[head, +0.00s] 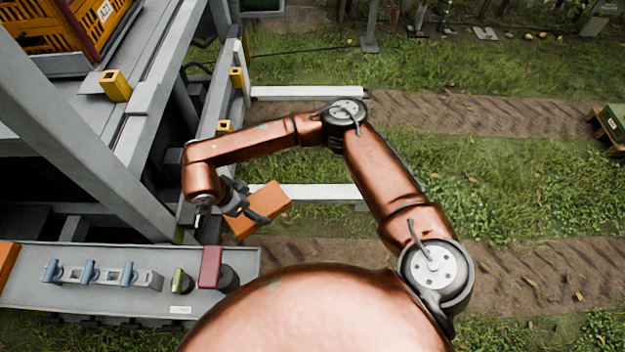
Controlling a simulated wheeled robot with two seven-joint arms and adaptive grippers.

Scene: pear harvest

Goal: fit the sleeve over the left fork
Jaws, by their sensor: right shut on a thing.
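My right gripper (246,207) is shut on an orange box-shaped sleeve (272,203). The sleeve is held tilted, its right end higher in the picture. Two pale fork bars point right from the grey machine: a far fork (310,92) and a near fork (325,192). Which one is the left fork is not marked. My left gripper is out of view.
A grey tray (140,306) at lower left holds blue fittings (90,271), a green item (178,281) and a red block (210,267). An orange block (7,268) lies at its left end. A grey beam (85,130) crosses the left side.

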